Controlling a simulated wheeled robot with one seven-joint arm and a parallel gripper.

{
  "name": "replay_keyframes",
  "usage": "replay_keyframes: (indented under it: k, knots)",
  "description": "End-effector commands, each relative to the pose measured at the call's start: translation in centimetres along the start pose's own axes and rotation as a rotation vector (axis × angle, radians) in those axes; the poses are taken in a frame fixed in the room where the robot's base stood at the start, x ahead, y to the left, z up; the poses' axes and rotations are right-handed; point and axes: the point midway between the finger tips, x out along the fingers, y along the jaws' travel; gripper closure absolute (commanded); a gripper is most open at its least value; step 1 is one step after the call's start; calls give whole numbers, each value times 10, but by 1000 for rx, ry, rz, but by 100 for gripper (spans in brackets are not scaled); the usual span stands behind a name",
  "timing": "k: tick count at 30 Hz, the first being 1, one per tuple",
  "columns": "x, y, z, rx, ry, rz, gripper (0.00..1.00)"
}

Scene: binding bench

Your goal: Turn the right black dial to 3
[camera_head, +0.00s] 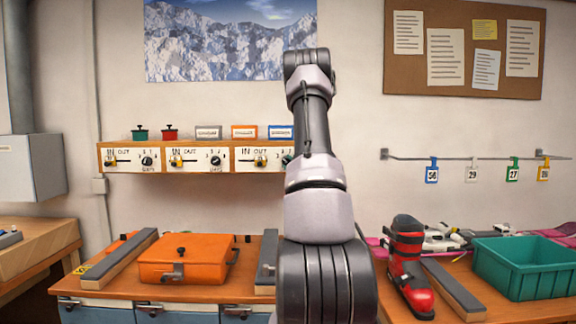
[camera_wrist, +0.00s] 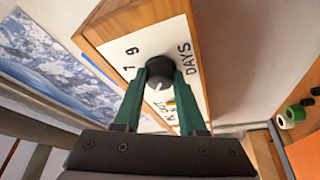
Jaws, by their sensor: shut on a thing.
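The right black dial (camera_wrist: 160,68) is on the white panel (camera_wrist: 122,47) at the end of the wooden rack. In the wrist view my gripper (camera_wrist: 160,76) has its two green fingers closed on the dial, one on each side. A light mark shows on the dial's face, but the number it points to cannot be told. Printed numbers and "DAYS" lie around it. In the head view only the edge of this dial (camera_head: 286,160) shows beside my arm, and my gripper is hidden behind the arm. The left dial (camera_head: 147,160) and middle dial (camera_head: 216,160) stand free.
Each panel also has an IN/OUT slider, such as the left one (camera_head: 112,161). Small pots and boxes stand on the rack (camera_head: 185,143). Below, the bench holds an orange case (camera_head: 185,260), a red ski boot (camera_head: 408,250) and a green crate (camera_head: 530,268). A tag rail (camera_head: 465,157) is right.

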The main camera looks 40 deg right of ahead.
Motion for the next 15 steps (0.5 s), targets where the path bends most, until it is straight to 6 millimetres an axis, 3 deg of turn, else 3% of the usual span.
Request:
replay_keyframes:
  k: [15]
  knots:
    - [-1,0,1,-160,-3,-70,100]
